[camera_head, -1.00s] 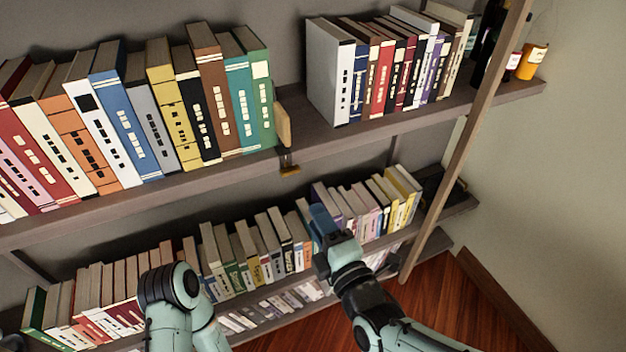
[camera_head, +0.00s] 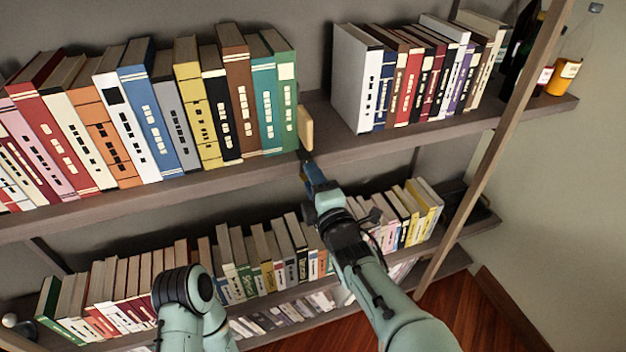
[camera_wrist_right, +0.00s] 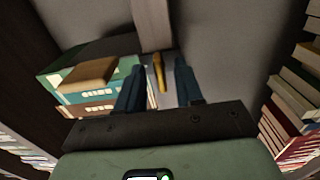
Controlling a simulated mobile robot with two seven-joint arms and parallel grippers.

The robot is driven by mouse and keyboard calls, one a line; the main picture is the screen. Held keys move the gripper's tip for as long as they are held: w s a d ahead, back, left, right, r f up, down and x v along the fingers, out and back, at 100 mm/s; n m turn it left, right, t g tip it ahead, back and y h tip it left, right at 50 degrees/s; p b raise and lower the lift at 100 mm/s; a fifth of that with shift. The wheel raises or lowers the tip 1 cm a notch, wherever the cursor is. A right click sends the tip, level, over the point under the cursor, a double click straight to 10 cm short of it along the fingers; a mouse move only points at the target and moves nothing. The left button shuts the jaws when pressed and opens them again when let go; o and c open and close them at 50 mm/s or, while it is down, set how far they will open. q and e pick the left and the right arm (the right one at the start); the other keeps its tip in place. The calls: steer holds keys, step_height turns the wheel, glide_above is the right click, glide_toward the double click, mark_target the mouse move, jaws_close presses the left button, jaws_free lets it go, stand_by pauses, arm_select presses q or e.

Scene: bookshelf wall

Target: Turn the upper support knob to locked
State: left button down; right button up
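The support knob shows in the right wrist view as a narrow brass-yellow piece (camera_wrist_right: 158,72), beyond and between the two dark blue fingers. In the head view, my right gripper (camera_head: 312,172) is at the front edge of the upper shelf (camera_head: 350,148), just below the wooden bookend, and covers most of the knob's spot. In the wrist view, my right gripper (camera_wrist_right: 160,84) is open with a clear gap on both sides of the brass piece. I cannot tell the knob's setting. Only a rounded link of my left arm shows in the head view; its gripper is out of view.
A tan wooden bookend (camera_head: 305,128) stands at the end of the left book row, beside a green book (camera_head: 283,95). More books and bottles (camera_head: 563,75) stand to the right. A lower shelf of books lies below, and a slanted wooden post (camera_head: 490,165) at right.

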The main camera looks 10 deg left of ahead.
jaws_close()
arm_select(q)
steer(key=shift+f, duration=0.25)
arm_select(e)
steer(key=shift+m, duration=0.3)
arm_select(q)
steer(key=f+b, duration=0.1)
steer(key=w+f+b, duration=0.1)
steer(key=b, duration=0.1)
steer(key=f+b, duration=0.1)
steer(key=shift+w+f+t+b, duration=0.2)
steer(key=shift+w+t+b, duration=0.15)
steer(key=shift+w+t, duration=0.05)
arm_select(e)
steer(key=m, duration=1)
arm_select(q)
steer(key=shift+a, duration=0.1)
